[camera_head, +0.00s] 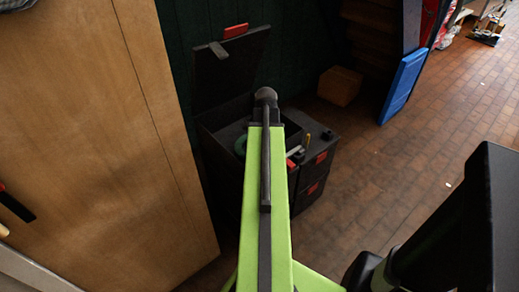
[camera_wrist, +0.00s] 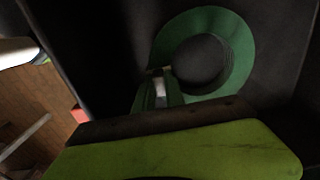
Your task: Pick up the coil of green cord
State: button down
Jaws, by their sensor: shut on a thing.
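The coil of green cord (camera_wrist: 237,52) is a flat green ring, shown large in the wrist view over a dark surface. My gripper (camera_wrist: 160,76) reaches its lower left side and is shut on the cord there. In the head view a small part of the green coil (camera_head: 241,145) shows left of my arm, inside the open dark box. My arm hides the rest of it and the gripper's tips. I cannot tell whether the coil is clear of the box floor.
The dark box (camera_head: 218,136) has its lid (camera_head: 238,72) raised at the back. Small items, one a red piece (camera_head: 290,163), lie on its right part. A wooden panel (camera_head: 100,130) stands close at left. A cardboard box (camera_head: 340,86) and blue panel (camera_head: 403,86) stand beyond; brick floor is open at right.

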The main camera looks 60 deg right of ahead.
notch_tip(320, 180, up, 10)
jog(key=p, duration=1)
jog(key=shift+r, duration=0.25)
